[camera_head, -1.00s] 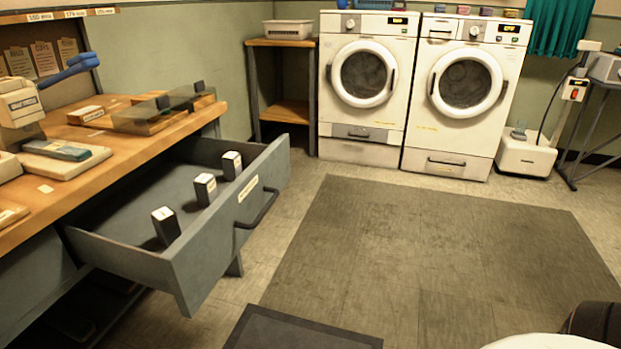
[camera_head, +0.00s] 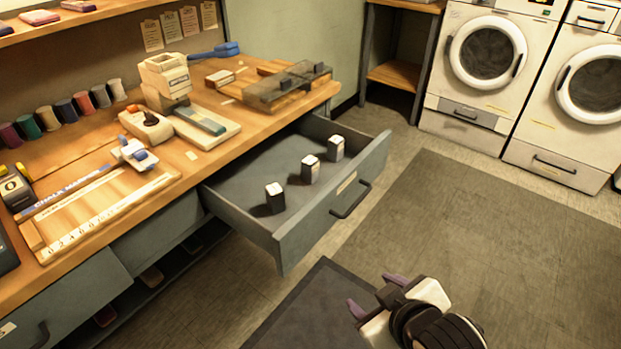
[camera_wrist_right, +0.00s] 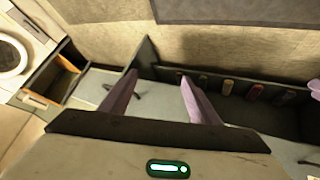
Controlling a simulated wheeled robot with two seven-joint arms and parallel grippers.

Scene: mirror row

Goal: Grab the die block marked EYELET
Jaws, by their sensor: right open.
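Three dark die blocks with white tops stand upright in the open grey drawer (camera_head: 318,208): a near one (camera_head: 275,199), a middle one (camera_head: 310,171) and a far one (camera_head: 336,149). Their markings are too small to read, so I cannot tell which is EYELET. My right gripper (camera_head: 373,293) is open and empty, in front of the drawer over the floor. Its two purple fingers also show apart in the right wrist view (camera_wrist_right: 158,80). My left gripper is not recognisable in any view.
The drawer's front with its handle (camera_head: 351,199) lies between my right gripper and the blocks. The wooden bench (camera_head: 230,130) above carries a white press (camera_head: 167,82), spools and a ruled tray. A dark mat (camera_head: 310,310) lies on the floor. Washing machines (camera_head: 487,50) stand at the back right.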

